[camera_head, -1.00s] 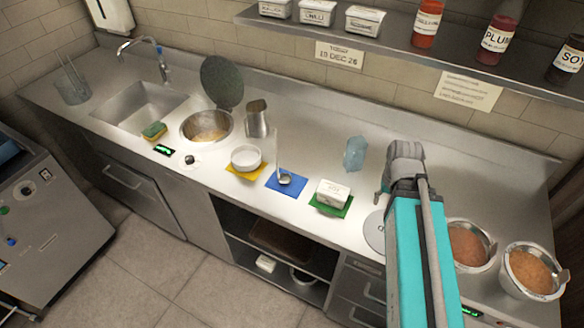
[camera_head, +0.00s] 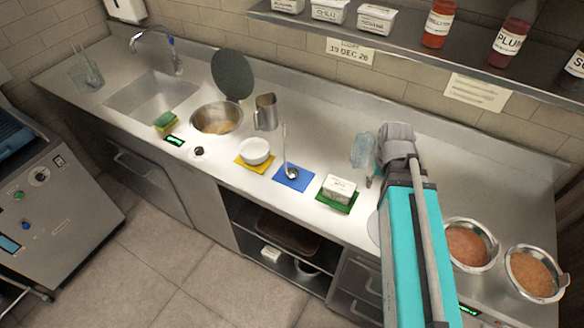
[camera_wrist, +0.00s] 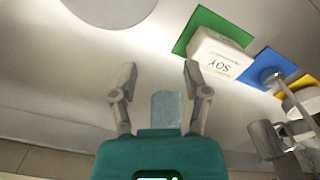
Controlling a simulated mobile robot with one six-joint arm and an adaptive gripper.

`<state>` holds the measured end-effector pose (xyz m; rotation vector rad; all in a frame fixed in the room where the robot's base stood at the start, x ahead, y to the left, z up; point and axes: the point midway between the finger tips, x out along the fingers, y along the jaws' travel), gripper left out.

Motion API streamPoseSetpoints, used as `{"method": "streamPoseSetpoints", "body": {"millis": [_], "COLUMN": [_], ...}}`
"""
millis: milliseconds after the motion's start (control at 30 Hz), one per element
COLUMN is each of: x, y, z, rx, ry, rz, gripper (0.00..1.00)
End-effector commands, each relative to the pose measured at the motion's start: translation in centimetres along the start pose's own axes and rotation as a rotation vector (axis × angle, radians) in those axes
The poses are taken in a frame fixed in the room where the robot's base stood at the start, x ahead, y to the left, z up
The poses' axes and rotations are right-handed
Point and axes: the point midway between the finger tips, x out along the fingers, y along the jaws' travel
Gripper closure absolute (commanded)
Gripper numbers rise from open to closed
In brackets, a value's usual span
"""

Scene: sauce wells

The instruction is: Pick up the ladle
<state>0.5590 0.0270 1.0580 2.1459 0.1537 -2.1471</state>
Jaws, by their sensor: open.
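The ladle (camera_head: 291,172) rests with its bowl on a blue mat (camera_head: 305,185) on the counter, its thin handle standing up. In the wrist view, the ladle (camera_wrist: 273,79) shows at the right edge on the blue mat (camera_wrist: 262,65). My gripper (camera_wrist: 160,72) is open and empty above bare counter, with the ladle off to its right in the wrist view. In the head view my gripper is mostly hidden by my arm, to the right of the ladle.
A white SOY tub (camera_head: 339,188) on a green mat (camera_head: 335,205) stands beside the blue mat. A white bowl (camera_head: 254,151) on a yellow mat, a metal pitcher (camera_head: 266,112) and a translucent blue item (camera_head: 362,150) stand nearby. A shelf (camera_head: 420,50) overhangs the back.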

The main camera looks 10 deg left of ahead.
Motion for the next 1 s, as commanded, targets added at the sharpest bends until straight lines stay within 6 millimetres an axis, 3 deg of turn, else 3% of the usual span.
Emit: {"method": "streamPoseSetpoints", "body": {"millis": [33,500,1000], "x": [-1.7,-10.8,-19.7], "y": [-0.8,-11.0,-24.1], "z": [-1.1,-8.6,-13.8], "rx": [-0.042,-0.532,-1.040], "ry": [0.000,0.000,0.001], "rz": [0.000,0.000,0.000], "gripper": [0.40,0.40,0.40]}}
